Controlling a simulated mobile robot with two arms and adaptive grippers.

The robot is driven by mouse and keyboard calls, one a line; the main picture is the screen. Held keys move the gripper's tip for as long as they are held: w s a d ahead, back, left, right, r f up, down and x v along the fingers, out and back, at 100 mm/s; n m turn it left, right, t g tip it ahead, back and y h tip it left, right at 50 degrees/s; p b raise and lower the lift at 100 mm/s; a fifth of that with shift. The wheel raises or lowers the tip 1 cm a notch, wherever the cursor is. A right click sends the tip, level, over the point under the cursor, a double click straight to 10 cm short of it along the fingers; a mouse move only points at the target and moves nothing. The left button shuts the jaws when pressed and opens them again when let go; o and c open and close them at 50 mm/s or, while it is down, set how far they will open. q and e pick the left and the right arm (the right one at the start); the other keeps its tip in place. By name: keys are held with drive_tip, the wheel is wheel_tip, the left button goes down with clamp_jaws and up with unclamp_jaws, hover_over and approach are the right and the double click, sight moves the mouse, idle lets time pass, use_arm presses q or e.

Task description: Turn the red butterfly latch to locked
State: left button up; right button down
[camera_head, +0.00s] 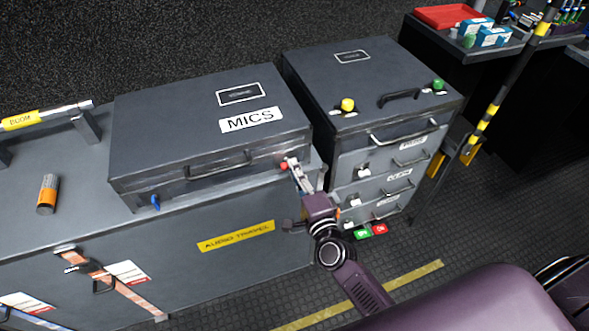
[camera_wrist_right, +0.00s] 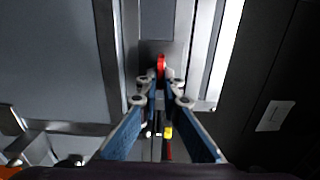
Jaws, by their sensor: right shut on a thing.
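The red butterfly latch (camera_head: 284,166) is on the front of the dark MICS case (camera_head: 175,125), near its right end. It also shows in the right wrist view (camera_wrist_right: 161,66), upright between my fingertips. My right gripper (camera_head: 291,164) reaches the latch from the front and is shut on it; the fingertips hide part of it. It also shows in the right wrist view (camera_wrist_right: 161,80). A blue latch (camera_head: 155,202) is near the left end of the same case front. My left gripper is not in view.
The case stands on a grey trunk with a yellow label (camera_head: 236,236). A drawer cabinet (camera_head: 383,130) stands close to the right of my right gripper. Dark floor lies in front.

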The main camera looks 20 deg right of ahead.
drive_tip(key=shift+w+d+r, duration=0.1)
drive_tip(key=shift+r, duration=0.05)
drive_tip(key=c, duration=2.1)
unclamp_jaws()
drive_tip(key=s, duration=1.2)
drive_tip(key=shift+d, duration=0.15)
drive_tip(key=shift+f, duration=0.2)
